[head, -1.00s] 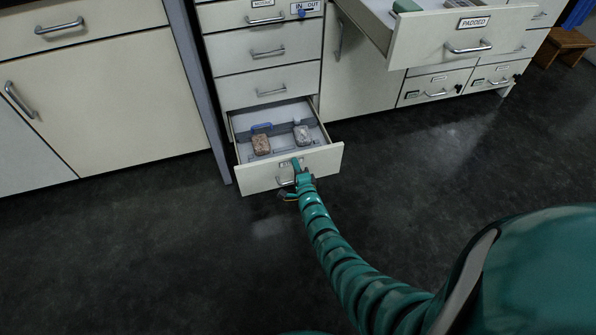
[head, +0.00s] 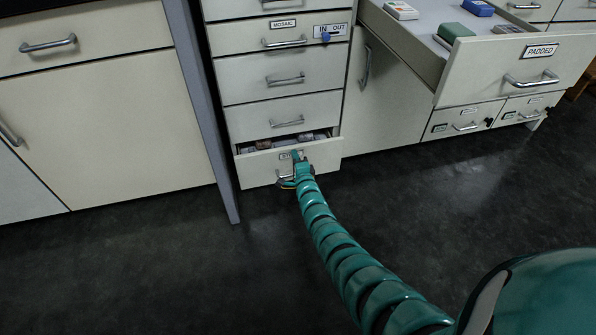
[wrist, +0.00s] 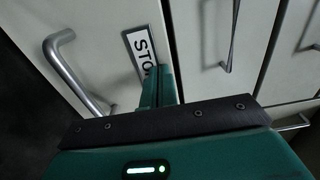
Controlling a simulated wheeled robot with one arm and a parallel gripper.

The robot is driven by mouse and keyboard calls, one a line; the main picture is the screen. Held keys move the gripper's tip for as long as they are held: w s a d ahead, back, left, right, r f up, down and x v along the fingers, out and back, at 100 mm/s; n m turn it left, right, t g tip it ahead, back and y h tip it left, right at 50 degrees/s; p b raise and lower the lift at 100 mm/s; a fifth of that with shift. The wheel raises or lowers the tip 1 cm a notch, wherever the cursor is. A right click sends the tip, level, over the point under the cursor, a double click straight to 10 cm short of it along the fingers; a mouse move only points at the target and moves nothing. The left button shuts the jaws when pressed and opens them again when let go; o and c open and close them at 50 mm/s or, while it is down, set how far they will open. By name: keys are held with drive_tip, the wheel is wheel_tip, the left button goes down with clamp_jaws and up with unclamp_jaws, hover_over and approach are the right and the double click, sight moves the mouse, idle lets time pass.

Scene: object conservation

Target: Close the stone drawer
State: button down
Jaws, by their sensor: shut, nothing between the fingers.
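The stone drawer (head: 252,172) is the lowest drawer of the middle cabinet in the head view. It stands slightly open, with a narrow gap at its top showing stones (head: 283,143) inside. In the wrist view its label (wrist: 142,52) reads "STO", the rest hidden behind my finger. Its metal handle (wrist: 72,72) is left of my fingers. My gripper (head: 297,158) is shut and empty, its fingertips at the drawer front by the label. The wrist view shows the closed fingers (wrist: 158,85) against or very near the front; contact is not clear.
The padded drawer (head: 500,75) juts out at the upper right, holding several boxes. Closed drawers, including the mosaic drawer (head: 283,38), sit above the stone drawer. A grey post (head: 205,110) stands to its left. The dark floor (head: 130,265) in front is clear.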

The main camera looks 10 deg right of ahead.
sight(292, 146)
drive_tip(key=shift+w+a+f+b, duration=0.1)
drive_tip(key=shift+w+a+b, duration=0.05)
drive_tip(key=shift+w+b, duration=2.95)
drive_tip(key=shift+w, duration=0.15)
drive_tip(key=shift+w+r+b, duration=0.1)
drive_tip(key=shift+r+b, duration=0.3)
drive_tip(key=shift+w+d+r, duration=0.15)
drive_tip(key=shift+d+r, duration=0.05)
drive_tip(key=shift+r, duration=0.25)
drive_tip(key=shift+s+a+f+p, duration=0.15)
drive_tip(key=shift+s+p, duration=0.15)
drive_tip(key=shift+p, duration=0.3)
drive_tip(key=s+f+p, duration=0.1)
drive_tip(key=s+p, duration=1)
drive_tip(key=s, duration=0.3)
drive_tip(key=shift+d, duration=0.2)
